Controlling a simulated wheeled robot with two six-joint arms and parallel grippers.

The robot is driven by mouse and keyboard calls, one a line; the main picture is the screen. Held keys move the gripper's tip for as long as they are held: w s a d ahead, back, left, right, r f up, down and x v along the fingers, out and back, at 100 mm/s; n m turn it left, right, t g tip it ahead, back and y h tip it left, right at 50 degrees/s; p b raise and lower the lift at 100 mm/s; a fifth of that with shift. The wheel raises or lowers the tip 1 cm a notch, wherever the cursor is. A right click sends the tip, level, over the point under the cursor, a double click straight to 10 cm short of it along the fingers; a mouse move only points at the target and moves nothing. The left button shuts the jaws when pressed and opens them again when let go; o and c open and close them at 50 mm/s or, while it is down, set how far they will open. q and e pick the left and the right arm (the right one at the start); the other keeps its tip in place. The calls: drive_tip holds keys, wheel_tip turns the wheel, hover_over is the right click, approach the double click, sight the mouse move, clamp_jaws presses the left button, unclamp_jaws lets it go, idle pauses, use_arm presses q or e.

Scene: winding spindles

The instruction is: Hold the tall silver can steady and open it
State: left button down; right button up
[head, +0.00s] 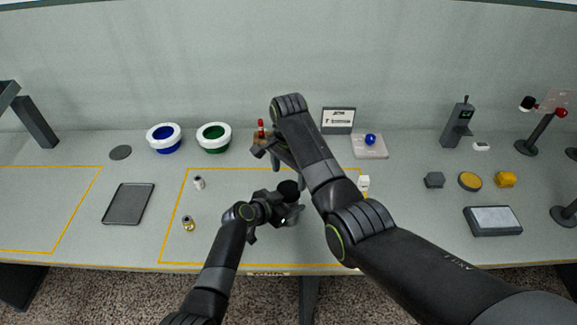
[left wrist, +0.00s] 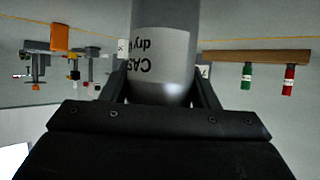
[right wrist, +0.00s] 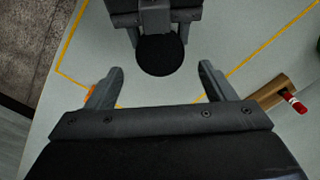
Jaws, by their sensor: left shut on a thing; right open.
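The tall silver can (left wrist: 163,45) shows in the left wrist view, with a pale label printed in dark letters. My left gripper (left wrist: 162,80) is shut on its body, one finger on each side. In the head view only its black round lid (head: 289,188) shows clearly, above my left gripper (head: 286,211). The right wrist view shows the lid (right wrist: 160,55) from above, on the can. My right gripper (right wrist: 160,69) is open and empty above the can, its fingertips apart to either side of the lid without visible contact. My right arm hides part of the area.
A wooden rack (head: 259,138) with a red-capped vial stands behind. Blue (head: 164,138) and green (head: 214,137) bowls stand farther back. The yellow-outlined area is mostly clear.

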sight(289, 188)
wheel_tip(289, 188, down, 6)
drive_tip(key=shift+r, duration=0.1)
drive_tip(key=shift+c, duration=0.2)
drive_tip(key=c, duration=1)
drive_tip(key=shift+o, duration=0.2)
drive_tip(key=n, duration=0.6)
drive_tip(key=shift+n, duration=0.4)
drive_tip(key=o, duration=1.1)
drive_tip(key=shift+r, duration=0.15)
